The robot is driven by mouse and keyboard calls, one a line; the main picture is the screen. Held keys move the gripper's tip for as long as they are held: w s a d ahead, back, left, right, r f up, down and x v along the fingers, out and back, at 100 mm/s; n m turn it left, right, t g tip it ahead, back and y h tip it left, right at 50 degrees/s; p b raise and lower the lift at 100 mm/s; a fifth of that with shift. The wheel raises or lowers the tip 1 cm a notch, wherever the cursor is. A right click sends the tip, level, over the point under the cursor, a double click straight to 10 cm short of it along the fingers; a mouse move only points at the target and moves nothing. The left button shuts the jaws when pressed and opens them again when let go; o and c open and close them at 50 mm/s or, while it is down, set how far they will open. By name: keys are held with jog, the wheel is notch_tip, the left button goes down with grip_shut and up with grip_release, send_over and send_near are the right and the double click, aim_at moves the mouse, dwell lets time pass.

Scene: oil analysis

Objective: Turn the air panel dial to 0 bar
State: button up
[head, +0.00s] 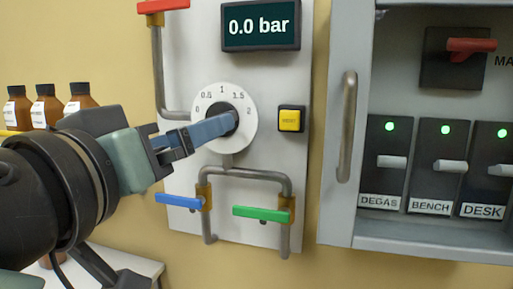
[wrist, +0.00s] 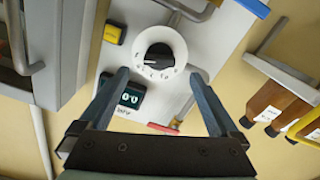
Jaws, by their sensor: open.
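The air panel dial (head: 243,140) is a white disc marked from 0 to 2, with a dark knob at its centre. The display (head: 260,25) above it reads "0.0 bar". My gripper (head: 226,124) reaches in from the left, its blue-grey fingers in front of the dial and hiding part of the knob. In the wrist view, my gripper (wrist: 160,75) has its fingers spread wide. The dial (wrist: 177,46) and its black knob (wrist: 159,57) show between and beyond the fingertips. The fingers look apart from the knob; the exact depth gap is unclear.
A yellow button (head: 290,119) sits right of the dial. Pipes carry a red handle (head: 163,6), a blue handle (head: 178,199) and a green handle (head: 261,213). A grey switch cabinet (head: 345,220) stands right; brown bottles (head: 47,110) stand left.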

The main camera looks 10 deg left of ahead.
aim_at(217, 108)
jog(key=w+p, duration=0.1)
jog(key=w, duration=0.5)
jog(key=shift+d+r, duration=0.1)
jog(key=shift+s, duration=0.1)
jog(key=c, duration=1.4)
jog(key=shift+o, duration=0.2)
